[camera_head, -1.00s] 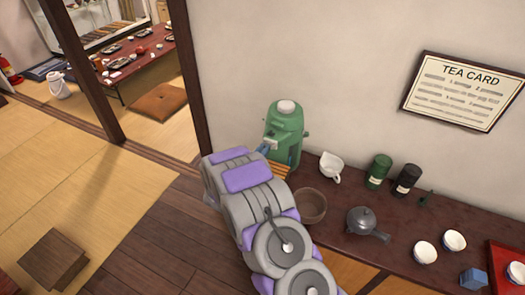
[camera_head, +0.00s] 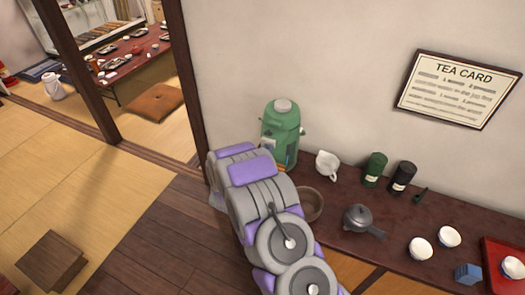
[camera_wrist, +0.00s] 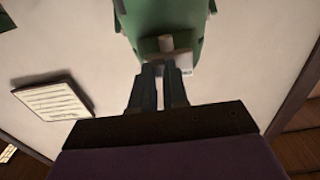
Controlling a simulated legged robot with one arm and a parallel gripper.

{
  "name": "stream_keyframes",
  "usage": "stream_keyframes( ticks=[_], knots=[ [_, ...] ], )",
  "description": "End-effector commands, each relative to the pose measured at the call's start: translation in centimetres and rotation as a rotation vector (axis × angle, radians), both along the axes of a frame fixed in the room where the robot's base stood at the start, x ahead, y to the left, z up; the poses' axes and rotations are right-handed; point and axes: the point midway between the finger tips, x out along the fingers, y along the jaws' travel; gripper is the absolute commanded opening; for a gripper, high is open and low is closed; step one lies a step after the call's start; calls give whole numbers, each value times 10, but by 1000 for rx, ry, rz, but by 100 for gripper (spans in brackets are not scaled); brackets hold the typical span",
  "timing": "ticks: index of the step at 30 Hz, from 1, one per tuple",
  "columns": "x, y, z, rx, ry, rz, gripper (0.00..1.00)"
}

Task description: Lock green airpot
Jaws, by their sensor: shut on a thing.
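The green airpot (camera_head: 281,128) stands upright at the left end of the dark counter, with a pale round cap on top. My arm covers part of its lower front in the head view. In the wrist view, the airpot's green body (camera_wrist: 200,18) is above my fingers, with a small pale tab (camera_wrist: 167,43) on it. My gripper (camera_wrist: 160,72) is shut at this tab, with its dark fingers close together. The fingers hide part of the grip, and the head view does not show the fingertips clearly.
On the counter (camera_head: 405,235), a white pitcher (camera_head: 327,164), a brown bowl (camera_head: 309,204) and a grey teapot (camera_head: 358,219) stand right of the airpot. Two canisters and white cups stand farther right. A wooden post (camera_head: 190,110) is close on the left.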

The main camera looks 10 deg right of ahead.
Motion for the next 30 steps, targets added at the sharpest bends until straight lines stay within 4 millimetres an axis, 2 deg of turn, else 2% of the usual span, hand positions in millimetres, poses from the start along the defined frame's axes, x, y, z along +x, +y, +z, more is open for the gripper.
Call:
stream_keyframes(
  ticks=[2,3,11,18,22,30],
  knots=[
    [0,-1,0,-1,-1,-3,0],
    [0,-1,0,-1,-1,-3,17],
    [-1,1,0,-2,-1,-1,40],
    [-1,3,0,-4,0,0,40],
    [-8,9,0,-4,2,1,40],
    [-47,39,1,-3,2,5,40]
  ],
)
